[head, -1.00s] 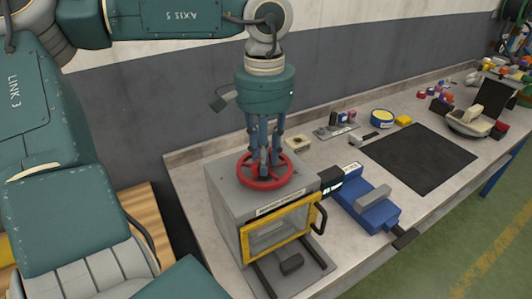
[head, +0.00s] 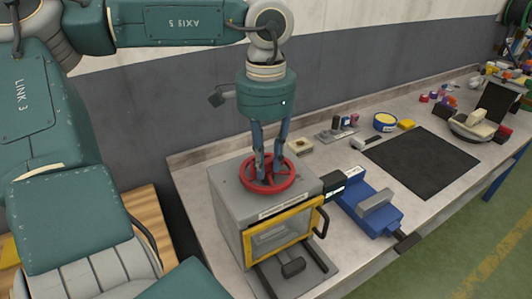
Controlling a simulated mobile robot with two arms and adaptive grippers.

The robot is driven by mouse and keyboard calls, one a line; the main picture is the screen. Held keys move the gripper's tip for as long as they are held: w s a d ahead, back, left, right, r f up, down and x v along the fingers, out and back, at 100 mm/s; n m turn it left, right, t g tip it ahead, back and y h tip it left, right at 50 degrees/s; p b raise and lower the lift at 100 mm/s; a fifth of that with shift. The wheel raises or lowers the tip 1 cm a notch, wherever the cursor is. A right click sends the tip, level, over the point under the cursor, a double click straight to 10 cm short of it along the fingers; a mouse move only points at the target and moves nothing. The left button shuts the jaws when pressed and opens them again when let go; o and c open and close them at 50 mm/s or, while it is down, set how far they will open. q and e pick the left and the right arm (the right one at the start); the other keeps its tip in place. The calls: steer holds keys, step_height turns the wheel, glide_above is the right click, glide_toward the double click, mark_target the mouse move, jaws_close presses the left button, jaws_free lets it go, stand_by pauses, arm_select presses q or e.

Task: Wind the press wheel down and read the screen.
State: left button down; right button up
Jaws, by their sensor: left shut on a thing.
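The press is a grey box (head: 230,205) with a yellow-framed window (head: 283,237) on its front, standing on the near left part of the bench. A red press wheel (head: 290,180) lies flat on its top. My left gripper (head: 265,175) points straight down from above, its fingers shut on the middle of the wheel, partly hiding the hub and spokes. A small dark unit with a lit screen (head: 335,190) sits at the press's right side; its reading is too small to make out. My right gripper is not in view.
A blue vise-like tool (head: 378,218) stands close to the right of the press. A black mat (head: 421,161) lies clear farther right. A yellow-topped tin (head: 384,121) and several small items stand along the back of the bench (head: 210,165).

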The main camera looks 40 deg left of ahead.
mark_target(267, 162)
arm_select(q)
steer(key=shift+w+r, duration=0.2)
steer(key=c, duration=1.7)
jaws_free()
steer(key=shift+o, duration=1.1)
steer(key=shift+s+f, duration=0.1)
step_height(267, 162, up, 12)
